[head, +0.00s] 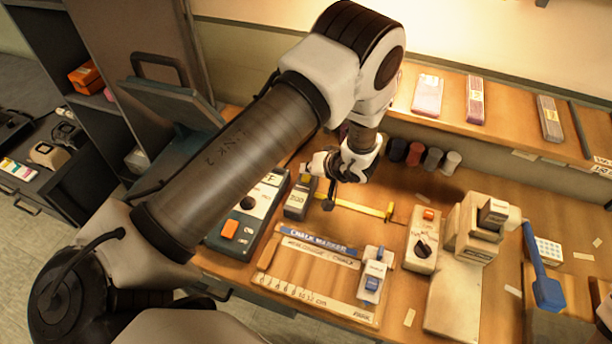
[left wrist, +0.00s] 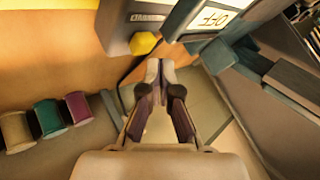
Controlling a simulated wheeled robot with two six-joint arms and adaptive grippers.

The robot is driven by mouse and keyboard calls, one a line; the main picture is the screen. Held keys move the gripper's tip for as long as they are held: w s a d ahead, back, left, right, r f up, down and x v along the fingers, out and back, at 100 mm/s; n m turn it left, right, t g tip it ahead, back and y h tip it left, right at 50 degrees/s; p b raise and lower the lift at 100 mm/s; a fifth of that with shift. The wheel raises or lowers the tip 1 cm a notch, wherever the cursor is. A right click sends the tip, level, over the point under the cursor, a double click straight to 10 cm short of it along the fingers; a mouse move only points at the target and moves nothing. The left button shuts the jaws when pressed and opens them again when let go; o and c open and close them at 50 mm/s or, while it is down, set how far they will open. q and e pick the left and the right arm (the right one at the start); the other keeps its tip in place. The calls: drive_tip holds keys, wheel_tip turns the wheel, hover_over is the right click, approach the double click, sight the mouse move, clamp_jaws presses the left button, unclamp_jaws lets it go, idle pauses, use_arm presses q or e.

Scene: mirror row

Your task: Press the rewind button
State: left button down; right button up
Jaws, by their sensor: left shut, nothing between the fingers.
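A small grey box (head: 299,198) with a number display stands on the bench, with a yellow strip (head: 360,206) stretching right from beside it. My left gripper (head: 328,203) is at the box's right side, pointing down, shut and empty. In the left wrist view, my shut fingertips (left wrist: 160,70) appear just below a yellow faceted piece (left wrist: 147,42) on a grey block with a label. I cannot tell whether this piece is the rewind button, or whether the fingertips touch it. No readable rewind label shows.
A dark panel (head: 222,243) with an orange button and an OFF sign is left of the box. A chalk-marker board (head: 285,271) lies in front. A beige knob box (head: 421,257) stands to the right. Several spools (head: 415,154) line the back.

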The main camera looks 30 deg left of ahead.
sight(308, 178)
use_arm(q)
drive_tip(key=shift+f, duration=0.35)
drive_tip(key=shift+f, duration=0.55)
idle(0.4)
drive_tip(key=shift+r, duration=0.1)
drive_tip(key=shift+r+p, duration=0.85)
drive_tip(key=shift+p, duration=0.05)
wheel_tip(308, 178, up, 5)
drive_tip(key=p, duration=0.5)
drive_tip(key=shift+r, duration=0.1)
idle(0.6)
